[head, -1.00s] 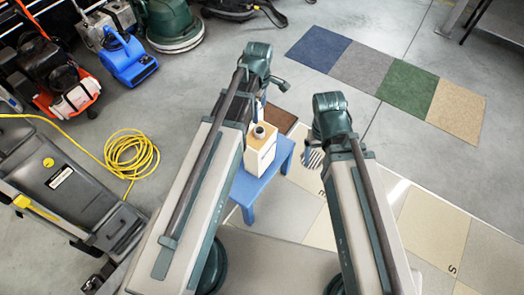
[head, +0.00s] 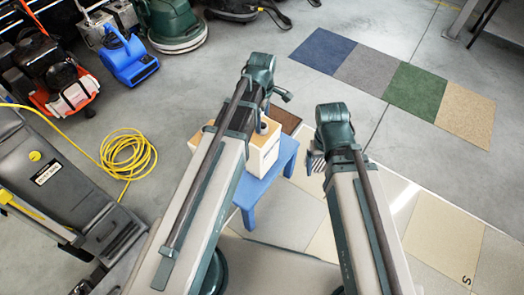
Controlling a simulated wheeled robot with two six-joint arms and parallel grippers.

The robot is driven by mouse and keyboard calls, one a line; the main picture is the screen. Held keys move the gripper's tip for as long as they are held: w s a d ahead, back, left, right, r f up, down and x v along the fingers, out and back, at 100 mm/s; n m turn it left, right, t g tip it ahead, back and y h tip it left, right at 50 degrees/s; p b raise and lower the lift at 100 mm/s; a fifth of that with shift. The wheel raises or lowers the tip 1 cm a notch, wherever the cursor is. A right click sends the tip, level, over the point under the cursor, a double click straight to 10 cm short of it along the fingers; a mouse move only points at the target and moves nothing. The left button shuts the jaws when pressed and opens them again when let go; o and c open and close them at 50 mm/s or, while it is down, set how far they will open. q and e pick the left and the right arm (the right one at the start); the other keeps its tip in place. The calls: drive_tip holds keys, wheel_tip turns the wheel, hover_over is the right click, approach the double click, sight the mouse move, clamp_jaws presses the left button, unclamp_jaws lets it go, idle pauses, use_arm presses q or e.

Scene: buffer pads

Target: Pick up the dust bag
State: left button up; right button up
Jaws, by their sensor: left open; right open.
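I take the dust bag to be the tan and white box-shaped item (head: 268,152) with a dark round part on top, on a blue stool (head: 268,185); I cannot be sure of this. My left arm crosses in front of it and hides much of it. A tan part also shows left of that arm. My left gripper (head: 264,112) is mostly hidden behind its own arm, close above the item; I cannot tell if it touches. My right gripper (head: 315,162) shows only in part below its wrist, right of the stool, apart from the item, open and empty.
A yellow coiled cord (head: 128,155) and a grey floor machine (head: 55,185) are at the left. A blue blower (head: 128,60) and a green scrubber (head: 172,28) stand at the back. Coloured carpet tiles (head: 370,65) lie flat at the back right. Grey floor there is open.

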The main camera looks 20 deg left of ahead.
sight(262, 147)
use_arm(q)
drive_tip(key=f+b, duration=0.4)
drive_tip(key=f, duration=0.1)
drive_tip(key=shift+w+a+b, duration=0.15)
drive_tip(key=shift+w+b, duration=0.15)
drive_tip(key=shift+b, duration=0.1)
clamp_jaws()
